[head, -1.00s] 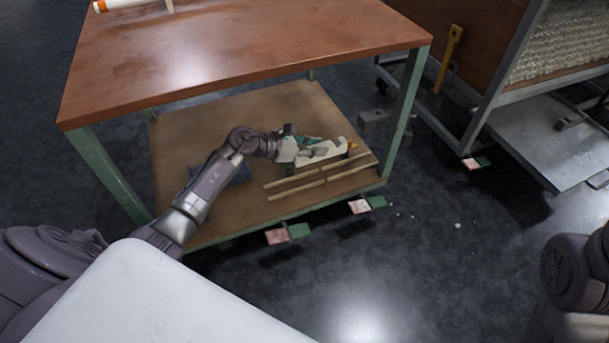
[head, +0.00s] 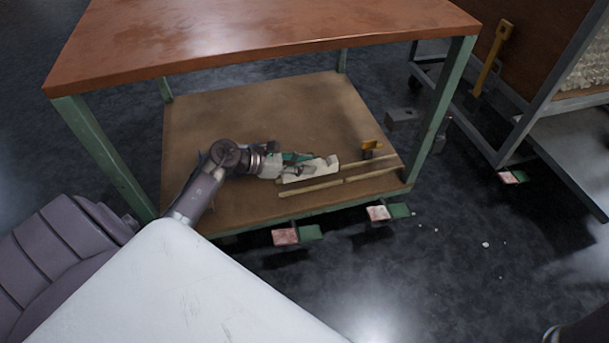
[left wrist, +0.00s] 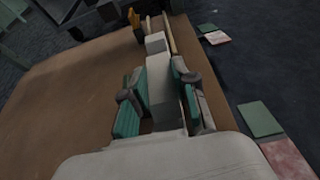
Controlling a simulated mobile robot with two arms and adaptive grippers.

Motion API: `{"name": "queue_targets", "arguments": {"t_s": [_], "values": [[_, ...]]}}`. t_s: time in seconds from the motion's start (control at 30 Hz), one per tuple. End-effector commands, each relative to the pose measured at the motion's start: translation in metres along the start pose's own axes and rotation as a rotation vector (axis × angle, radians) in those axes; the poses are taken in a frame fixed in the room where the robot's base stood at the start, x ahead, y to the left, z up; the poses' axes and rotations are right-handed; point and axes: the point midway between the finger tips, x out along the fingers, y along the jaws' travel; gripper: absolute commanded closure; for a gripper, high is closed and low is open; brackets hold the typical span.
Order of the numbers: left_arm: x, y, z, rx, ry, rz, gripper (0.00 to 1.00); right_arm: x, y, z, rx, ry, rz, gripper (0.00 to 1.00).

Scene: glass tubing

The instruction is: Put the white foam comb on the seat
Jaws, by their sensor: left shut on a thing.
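My left gripper (head: 297,166) is shut on the white foam comb (head: 318,169), low over the lower shelf of the table. In the left wrist view the comb (left wrist: 160,88) lies lengthwise between the green-padded fingers of the gripper (left wrist: 157,95). Two thin wooden strips lie on the shelf: a front strip (head: 345,181) and a rear strip (head: 368,159). The comb hides the left part of the rear strip. I cannot tell whether the comb touches the strips or shelf. Nothing stands out clearly as the seat. My right gripper is out of view.
The brown tabletop (head: 260,35) hangs over the lower shelf (head: 225,110); green legs (head: 440,105) stand at the corners. A small orange and black object (head: 371,149) stands behind the strips. Red and green plates (head: 297,235) stick out by the shelf's front edge. A grey rack stands right.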

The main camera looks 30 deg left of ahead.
Motion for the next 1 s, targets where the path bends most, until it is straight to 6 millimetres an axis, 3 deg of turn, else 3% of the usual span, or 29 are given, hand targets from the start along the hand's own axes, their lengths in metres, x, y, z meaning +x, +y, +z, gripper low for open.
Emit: {"name": "queue_targets", "arguments": {"t_s": [0.23, 0.67, 0.7, 0.73, 1.0], "values": [[0.015, 0.000, -0.035, -0.002, -0.002, 0.000, 0.96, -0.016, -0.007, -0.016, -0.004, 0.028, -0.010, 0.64], [0.017, 0.000, -0.040, 0.000, 0.001, -0.001, 0.96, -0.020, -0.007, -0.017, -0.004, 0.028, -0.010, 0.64], [0.017, 0.000, -0.039, 0.000, 0.001, 0.000, 0.69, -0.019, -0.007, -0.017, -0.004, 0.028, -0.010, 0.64], [0.017, 0.000, -0.039, 0.000, 0.001, 0.000, 0.64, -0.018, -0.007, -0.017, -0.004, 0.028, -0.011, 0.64], [0.016, 0.000, -0.038, -0.001, 0.000, 0.000, 0.61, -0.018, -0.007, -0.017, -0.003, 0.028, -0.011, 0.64]]}}
